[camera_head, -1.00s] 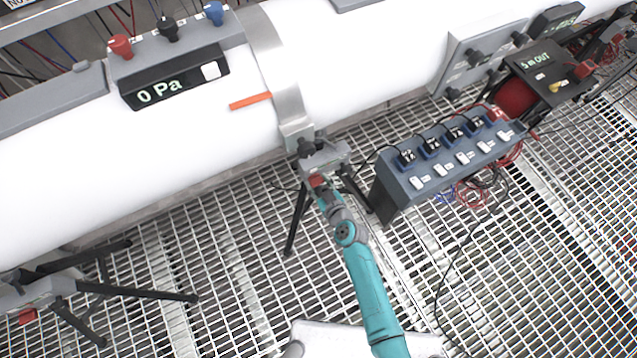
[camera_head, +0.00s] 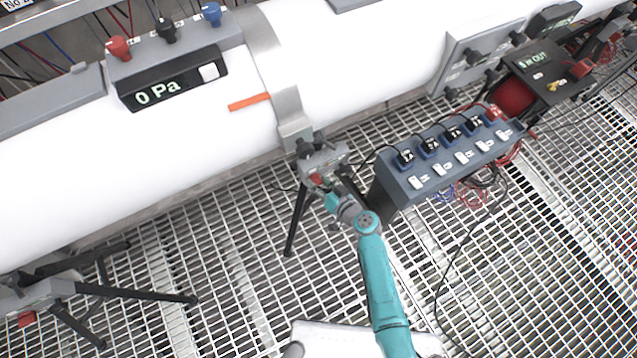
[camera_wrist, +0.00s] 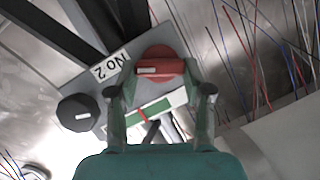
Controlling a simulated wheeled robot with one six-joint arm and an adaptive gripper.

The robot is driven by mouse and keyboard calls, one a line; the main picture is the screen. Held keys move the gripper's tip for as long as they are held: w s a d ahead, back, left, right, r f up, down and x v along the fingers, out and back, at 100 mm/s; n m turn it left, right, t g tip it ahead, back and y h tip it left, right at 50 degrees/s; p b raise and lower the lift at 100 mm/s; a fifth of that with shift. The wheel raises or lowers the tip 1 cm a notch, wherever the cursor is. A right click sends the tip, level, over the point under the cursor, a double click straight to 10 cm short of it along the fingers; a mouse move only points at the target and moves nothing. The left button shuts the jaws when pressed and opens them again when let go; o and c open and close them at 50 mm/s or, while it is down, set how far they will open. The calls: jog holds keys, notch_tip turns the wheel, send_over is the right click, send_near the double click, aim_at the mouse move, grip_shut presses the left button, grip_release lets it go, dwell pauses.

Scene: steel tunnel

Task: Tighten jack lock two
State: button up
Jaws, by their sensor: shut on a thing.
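The jack marked "No 2" (camera_head: 327,160) stands on black legs under the white pipe. Its red lock knob (camera_head: 316,180) faces my arm, and the knob fills the space between my fingertips in the wrist view (camera_wrist: 162,52). My gripper (camera_wrist: 159,70) is shut on this red knob, one finger on each side. A white bar on the knob's face lies nearly level in the wrist view. A black knob (camera_wrist: 75,112) sits on the same grey plate, left of my gripper. A red and green indicator strip (camera_wrist: 152,111) shows between my fingers.
A blue-grey switch box (camera_head: 440,165) stands close to the right of the jack. Another jack (camera_head: 35,295) with a red knob is at lower left. A pressure panel reading "0 Pa" (camera_head: 172,82) sits on the pipe (camera_head: 190,120). Grating floor (camera_head: 230,270) is open in front.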

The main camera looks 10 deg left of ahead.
jog(key=m, duration=0.1)
jog(key=m+y, duration=0.1)
jog(key=shift+w+d+f+m+y, duration=0.15)
jog(key=shift+m+y, duration=0.15)
jog(key=m+y, duration=0.1)
jog(key=m, duration=0.1)
jog(key=shift+d+f+m+y, duration=0.1)
jog(key=shift+f+m+y, duration=0.05)
jog(key=shift+m+y, duration=0.2)
jog(key=shift+f+m+y, duration=0.15)
jog(key=shift+m+y, duration=0.35)
jog(key=shift+m, duration=0.65)
jog(key=shift+f+m+y, duration=0.1)
jog(key=shift+m+y, duration=0.35)
jog(key=shift+m, duration=0.65)
jog(key=o, duration=1.2)
jog(key=shift+c, duration=0.2)
jog(key=shift+d, duration=0.1)
jog(key=v, duration=1.2)
jog(key=shift+f, duration=0.1)
